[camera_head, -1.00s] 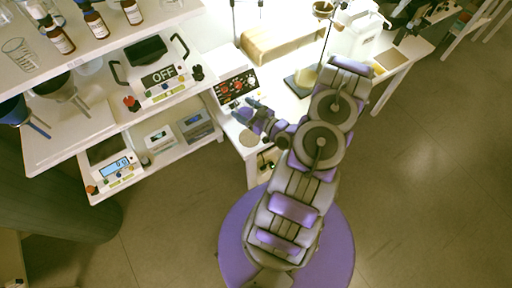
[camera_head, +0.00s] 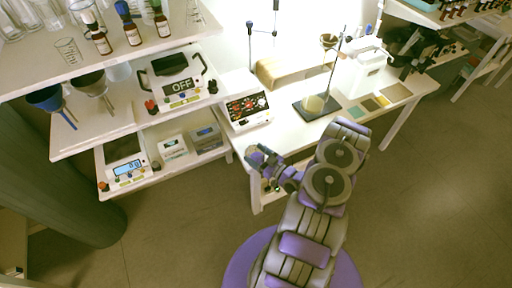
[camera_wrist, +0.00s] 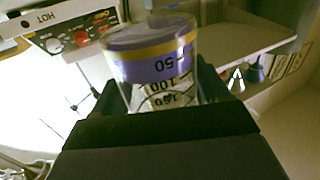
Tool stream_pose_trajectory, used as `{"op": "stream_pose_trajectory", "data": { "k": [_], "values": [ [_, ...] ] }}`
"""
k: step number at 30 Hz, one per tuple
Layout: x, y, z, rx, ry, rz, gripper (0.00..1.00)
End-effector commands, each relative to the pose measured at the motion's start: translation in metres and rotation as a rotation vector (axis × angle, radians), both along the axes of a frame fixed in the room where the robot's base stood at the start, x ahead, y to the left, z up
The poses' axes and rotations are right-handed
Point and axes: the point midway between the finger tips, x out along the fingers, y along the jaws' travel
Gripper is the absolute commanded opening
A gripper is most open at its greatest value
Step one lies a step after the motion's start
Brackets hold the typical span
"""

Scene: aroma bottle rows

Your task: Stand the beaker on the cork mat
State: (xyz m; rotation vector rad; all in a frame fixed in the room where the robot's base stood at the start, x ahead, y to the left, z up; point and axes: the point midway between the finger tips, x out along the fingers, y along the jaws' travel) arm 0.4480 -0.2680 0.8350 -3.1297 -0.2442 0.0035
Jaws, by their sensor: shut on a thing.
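In the wrist view a clear glass beaker (camera_wrist: 155,65) with dark volume marks is held between the fingers of my gripper (camera_wrist: 160,98). A purple band with a yellow edge shows on or through its glass. In the head view my gripper (camera_head: 262,160) is over the front left corner of the white table; the beaker is hard to make out there. Which thing is the cork mat is not certain. A tan square (camera_head: 396,93) lies at the right end of the table. A round tan patch seen earlier at the front left corner is now hidden by my gripper.
Shelves with bottles (camera_head: 132,35) are at left.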

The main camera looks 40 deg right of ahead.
Motion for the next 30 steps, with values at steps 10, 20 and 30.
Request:
{"op": "stream_pose_trajectory", "data": {
  "k": [10,20,30],
  "values": [
    [0.054,-0.041,-0.008,0.0,0.0,0.002,0.37],
    [0.066,-0.051,-0.015,0.003,0.0,0.0,0.37],
    [0.066,-0.049,-0.043,0.003,-0.001,0.0,0.37]
  ]
}}
